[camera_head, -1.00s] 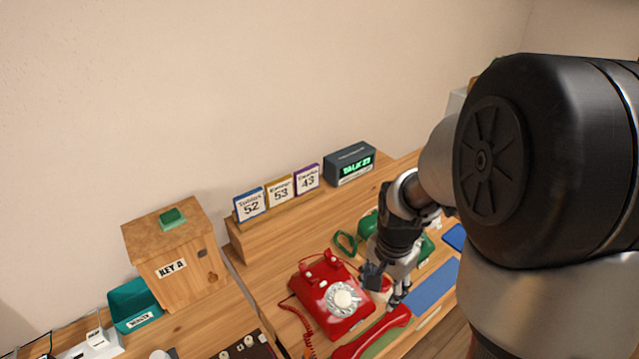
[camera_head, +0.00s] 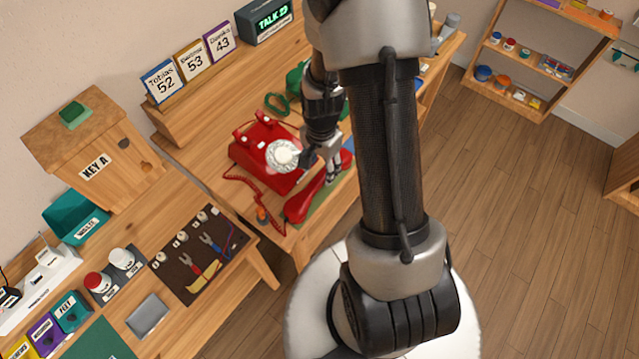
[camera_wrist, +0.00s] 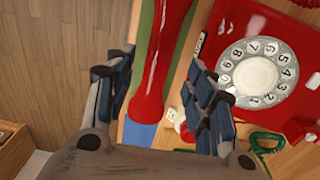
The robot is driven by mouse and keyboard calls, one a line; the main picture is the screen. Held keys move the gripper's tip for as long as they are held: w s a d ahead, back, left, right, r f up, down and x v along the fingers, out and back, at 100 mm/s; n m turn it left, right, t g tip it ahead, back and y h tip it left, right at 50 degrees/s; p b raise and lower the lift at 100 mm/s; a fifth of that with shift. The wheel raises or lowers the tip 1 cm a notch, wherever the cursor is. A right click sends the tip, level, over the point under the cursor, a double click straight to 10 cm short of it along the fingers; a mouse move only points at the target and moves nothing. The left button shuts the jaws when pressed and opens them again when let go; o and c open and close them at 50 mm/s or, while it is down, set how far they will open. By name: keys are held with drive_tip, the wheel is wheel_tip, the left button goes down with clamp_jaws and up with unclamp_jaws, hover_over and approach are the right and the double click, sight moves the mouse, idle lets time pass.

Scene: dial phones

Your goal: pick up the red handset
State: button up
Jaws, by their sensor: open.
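The red handset (camera_head: 300,206) lies off its cradle on a green mat (camera_head: 325,205), in front of the red dial phone (camera_head: 262,150). In the wrist view the handset (camera_wrist: 160,55) runs lengthwise between the fingers of my gripper (camera_wrist: 158,78). The fingers are apart, one on each side of it, with visible gaps. In the head view my gripper (camera_head: 325,172) is at the handset's far right end, which it partly hides. Whether the fingers touch the handset cannot be told. The red phone's dial (camera_wrist: 257,75) is right of my gripper in the wrist view.
A green phone (camera_head: 296,78) with a green loop (camera_head: 277,104) stands behind. A blue mat (camera_head: 347,158) lies right of the handset. The red coiled cord (camera_head: 240,182) lies left. A tool board (camera_head: 200,255) is on the nearer bench. Open floor (camera_head: 540,220) is at right.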

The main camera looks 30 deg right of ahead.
sight(320, 178)
drive_tip(key=f, duration=0.1)
drive_tip(key=f+b, duration=0.1)
drive_tip(key=f, duration=0.1)
drive_tip(key=f+b, duration=0.1)
drive_tip(key=shift+s+a+f, duration=0.25)
drive_tip(key=shift+a+f, duration=0.1)
drive_tip(key=shift+f, duration=0.35)
drive_tip(key=shift+r, duration=0.1)
drive_tip(key=shift+c, duration=0.4)
clamp_jaws()
